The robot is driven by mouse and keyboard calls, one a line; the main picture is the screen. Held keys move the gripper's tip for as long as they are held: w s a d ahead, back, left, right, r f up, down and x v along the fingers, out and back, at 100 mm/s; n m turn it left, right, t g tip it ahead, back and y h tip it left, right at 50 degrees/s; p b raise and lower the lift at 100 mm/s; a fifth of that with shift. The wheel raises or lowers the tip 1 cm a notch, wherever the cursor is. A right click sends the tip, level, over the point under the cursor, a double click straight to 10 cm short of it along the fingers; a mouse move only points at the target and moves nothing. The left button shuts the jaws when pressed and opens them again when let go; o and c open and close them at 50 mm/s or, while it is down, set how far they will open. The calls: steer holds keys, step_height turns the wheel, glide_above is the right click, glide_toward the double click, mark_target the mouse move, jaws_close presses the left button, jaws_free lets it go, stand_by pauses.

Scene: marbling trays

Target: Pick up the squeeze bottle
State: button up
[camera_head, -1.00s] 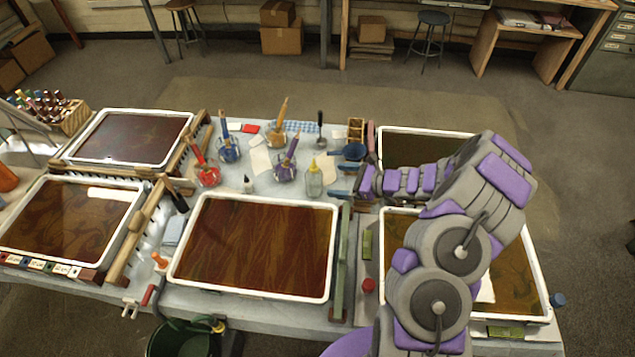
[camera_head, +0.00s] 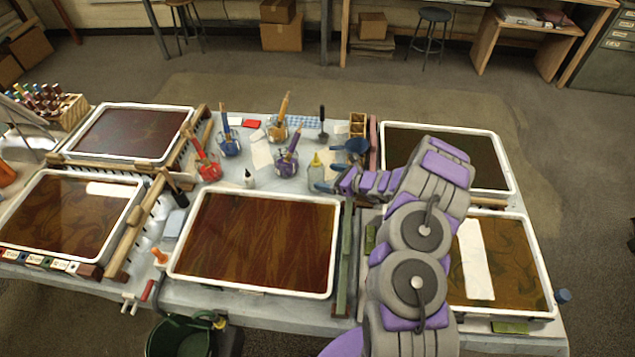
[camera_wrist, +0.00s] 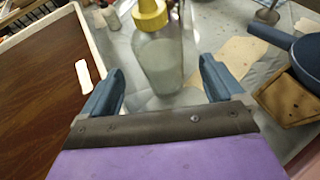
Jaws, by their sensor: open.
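The squeeze bottle (camera_head: 316,172) is clear with a yellow cap and stands upright on the table, behind the front middle tray. My gripper (camera_head: 327,171) is open close to it, on its right side. In the wrist view the bottle (camera_wrist: 163,62) stands just ahead, centred between the two blue fingertips of my gripper (camera_wrist: 160,78). I see a gap on each side of the bottle. Pale contents show in its lower part.
The front middle tray (camera_head: 335,230) lies close to the bottle. Glass jars with brushes (camera_head: 287,163) stand behind and left of it. A blue pan (camera_head: 355,146) and a wooden box (camera_head: 357,122) are behind my gripper. A small white bottle (camera_head: 249,179) stands to the left.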

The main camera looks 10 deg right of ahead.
mark_target(324, 177)
steer(key=shift+w+a+f, duration=0.15)
steer(key=shift+w+a, duration=0.2)
steer(key=shift+a, duration=0.45)
steer(key=w, duration=0.1)
steer(key=w+a+f+b, duration=0.1)
steer(key=f, duration=0.1)
steer(key=shift+w+a+f+b, duration=0.2)
steer(key=shift+w+a+b, duration=0.05)
steer(key=shift+w+b, duration=0.15)
steer(key=shift+w+a, duration=0.25)
steer(key=shift+w, duration=0.05)
steer(key=shift+a, duration=0.25)
steer(key=c, duration=0.4)
steer(key=shift+d, duration=0.2)
steer(key=c, duration=0.3)
